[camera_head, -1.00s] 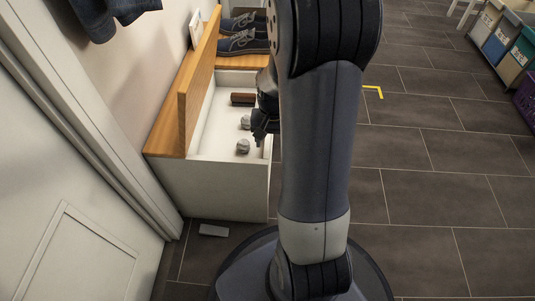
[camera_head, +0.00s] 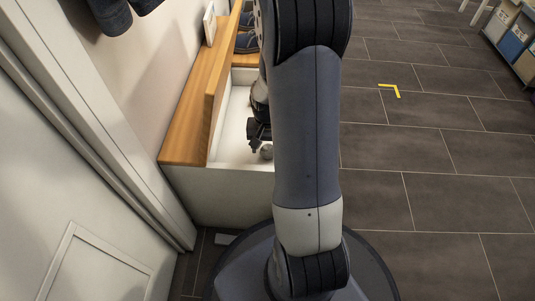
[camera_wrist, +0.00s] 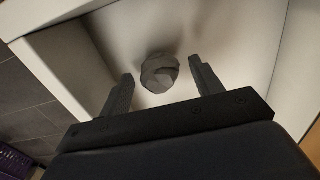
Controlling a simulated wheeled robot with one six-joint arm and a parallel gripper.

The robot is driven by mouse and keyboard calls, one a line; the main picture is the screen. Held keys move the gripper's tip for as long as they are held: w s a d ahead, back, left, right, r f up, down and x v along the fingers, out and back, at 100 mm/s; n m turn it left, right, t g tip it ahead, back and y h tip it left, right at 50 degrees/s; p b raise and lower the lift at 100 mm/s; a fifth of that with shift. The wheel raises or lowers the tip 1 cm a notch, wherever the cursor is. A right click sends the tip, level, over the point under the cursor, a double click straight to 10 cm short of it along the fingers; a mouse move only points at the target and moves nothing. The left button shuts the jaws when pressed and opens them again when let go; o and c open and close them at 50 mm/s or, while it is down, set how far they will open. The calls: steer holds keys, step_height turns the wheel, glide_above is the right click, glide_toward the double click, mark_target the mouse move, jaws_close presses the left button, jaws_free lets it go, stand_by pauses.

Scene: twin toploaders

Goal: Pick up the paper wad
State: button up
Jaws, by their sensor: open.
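A grey crumpled paper wad (camera_wrist: 160,72) lies on the white floor of an open bench compartment. In the wrist view it sits just beyond and between the fingertips of my gripper (camera_wrist: 163,78), which is open and empty. In the head view my gripper (camera_head: 258,143) is inside the compartment, and a paper wad (camera_head: 266,152) shows beside it, partly hidden by my arm. I cannot tell whether the fingers touch the wad.
The white bench (camera_head: 215,195) has a wooden lid (camera_head: 214,90) raised on the left, and its walls stand close around my gripper. Dark shoes (camera_head: 247,42) stand at its far end. A crate rack (camera_head: 515,40) is at the far right. The tiled floor (camera_head: 420,190) is mostly clear.

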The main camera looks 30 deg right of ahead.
steer(key=shift+f, duration=0.85)
steer(key=shift+r, duration=0.1)
steer(key=c, duration=1.1)
